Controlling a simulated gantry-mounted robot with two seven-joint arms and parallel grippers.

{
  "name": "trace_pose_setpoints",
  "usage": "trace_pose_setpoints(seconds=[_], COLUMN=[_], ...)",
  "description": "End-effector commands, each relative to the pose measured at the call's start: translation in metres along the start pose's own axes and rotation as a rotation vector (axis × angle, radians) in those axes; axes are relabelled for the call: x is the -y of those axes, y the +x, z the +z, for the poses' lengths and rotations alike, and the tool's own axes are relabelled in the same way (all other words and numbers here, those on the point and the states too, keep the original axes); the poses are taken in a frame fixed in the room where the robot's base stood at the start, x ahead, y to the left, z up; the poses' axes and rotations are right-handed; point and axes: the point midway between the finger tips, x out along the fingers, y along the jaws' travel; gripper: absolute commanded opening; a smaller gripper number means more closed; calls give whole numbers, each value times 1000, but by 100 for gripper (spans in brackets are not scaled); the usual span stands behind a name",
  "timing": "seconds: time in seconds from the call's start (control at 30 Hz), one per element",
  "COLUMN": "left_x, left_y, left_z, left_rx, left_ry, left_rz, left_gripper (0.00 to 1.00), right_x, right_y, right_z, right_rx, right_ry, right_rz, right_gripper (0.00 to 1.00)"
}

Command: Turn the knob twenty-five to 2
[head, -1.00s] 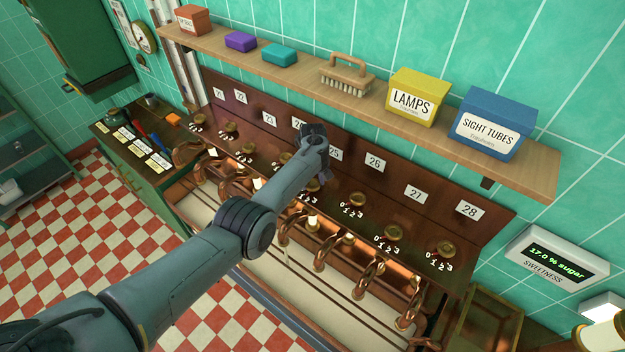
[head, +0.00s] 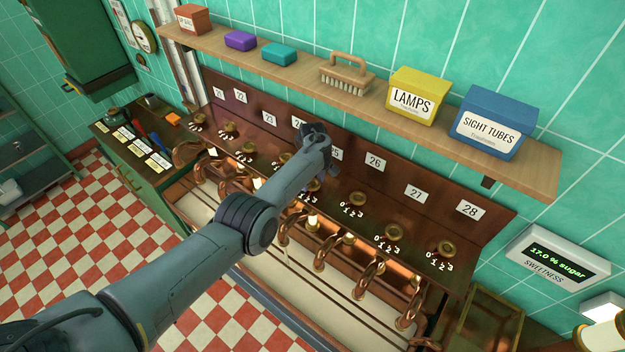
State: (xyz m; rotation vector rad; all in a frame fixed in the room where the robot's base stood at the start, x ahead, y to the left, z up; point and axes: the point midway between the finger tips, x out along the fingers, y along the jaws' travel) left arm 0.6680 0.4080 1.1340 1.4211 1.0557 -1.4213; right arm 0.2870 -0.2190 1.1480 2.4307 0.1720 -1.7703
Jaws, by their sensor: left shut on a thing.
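The row of brass knobs runs along a dark copper panel, each with a 0 1 2 3 scale, below number plates. The plate for twenty-five (head: 337,155) is partly covered by my left wrist. My left gripper (head: 319,182) points down at the panel below that plate and is shut on the knob there. The knob and its scale are almost wholly hidden by the gripper and arm, so its setting cannot be read. The knob for 26 (head: 357,199) is clear to the right. My right gripper is out of view.
A wooden shelf (head: 300,75) above holds a brush (head: 346,73), a yellow lamps box (head: 415,97) and a blue sight tubes box (head: 493,123). Copper pipes (head: 322,250) stand in front of the knobs. A sweetness display (head: 556,260) reads 17.0 % sugar.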

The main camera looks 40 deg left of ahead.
Motion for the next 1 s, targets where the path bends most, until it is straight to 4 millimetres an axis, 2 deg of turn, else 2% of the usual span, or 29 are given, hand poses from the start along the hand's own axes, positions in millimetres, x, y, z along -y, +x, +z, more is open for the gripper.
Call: trace_pose_setpoints(seconds=[0.03, 0.07, 0.2, 0.57, 1.0], left_x=[0, 0, 0, 0, 0], left_y=[1, 1, 1, -4, -59], left_z=[0, 0, 0, -1, -1], left_rx=[-1, -1, -1, -2, -3], left_ry=[0, 1, 1, 1, 1], left_rz=[-1, -1, -1, 0, 0], left_gripper=[26, 61, 82, 82, 82], right_x=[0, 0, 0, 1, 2], right_y=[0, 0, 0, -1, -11], right_z=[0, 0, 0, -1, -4], right_rx=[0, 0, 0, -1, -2], right_ry=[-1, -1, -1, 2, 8], right_rz=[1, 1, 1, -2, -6], right_gripper=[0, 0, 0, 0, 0])
